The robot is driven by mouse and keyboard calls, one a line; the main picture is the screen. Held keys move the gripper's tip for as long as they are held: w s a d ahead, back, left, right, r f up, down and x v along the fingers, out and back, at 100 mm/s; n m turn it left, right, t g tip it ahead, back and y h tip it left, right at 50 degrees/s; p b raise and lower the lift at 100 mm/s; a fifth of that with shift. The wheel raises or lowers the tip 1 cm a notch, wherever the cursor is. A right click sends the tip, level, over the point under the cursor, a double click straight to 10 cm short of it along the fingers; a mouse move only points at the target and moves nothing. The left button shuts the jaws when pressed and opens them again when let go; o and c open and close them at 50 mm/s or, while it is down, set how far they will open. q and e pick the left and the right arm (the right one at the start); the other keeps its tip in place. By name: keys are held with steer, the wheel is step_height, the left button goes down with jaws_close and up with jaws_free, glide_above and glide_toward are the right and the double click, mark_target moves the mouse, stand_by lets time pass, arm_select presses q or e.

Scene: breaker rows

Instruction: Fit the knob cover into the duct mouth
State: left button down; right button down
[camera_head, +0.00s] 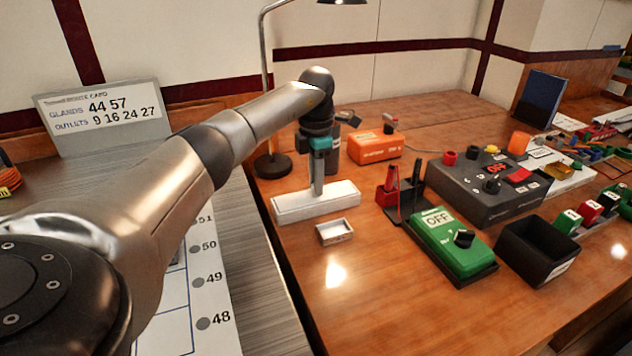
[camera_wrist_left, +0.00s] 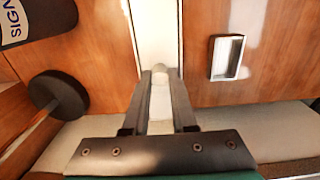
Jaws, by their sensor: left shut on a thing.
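A long white duct (camera_head: 345,196) lies on the wooden table in the head view. In the left wrist view the white duct (camera_wrist_left: 154,25) runs up from between my fingers. My left gripper (camera_head: 318,190) points down at the middle of the duct, and its fingers also show in the left wrist view (camera_wrist_left: 161,78). They are shut on a small pale, rounded piece, which looks like the knob of the knob cover (camera_wrist_left: 160,72). The rest of the cover and the duct mouth are hard to make out. I cannot tell whether the cover is seated. My right gripper is not in view.
A small white tray (camera_head: 334,232) lies just in front of the duct. A lamp base (camera_head: 272,167) stands behind it. To the right are a red-and-black holder (camera_head: 391,200), a green OFF switch box (camera_head: 455,250) and a black bin (camera_head: 538,250). The front table area is clear.

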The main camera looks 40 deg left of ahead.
arm_select(q)
steer(key=shift+f, duration=0.1)
steer(key=c, duration=0.7)
jaws_free()
steer(key=shift+r, duration=0.65)
steer(key=shift+r+p, duration=2.3)
steer(key=shift+r, duration=3.2)
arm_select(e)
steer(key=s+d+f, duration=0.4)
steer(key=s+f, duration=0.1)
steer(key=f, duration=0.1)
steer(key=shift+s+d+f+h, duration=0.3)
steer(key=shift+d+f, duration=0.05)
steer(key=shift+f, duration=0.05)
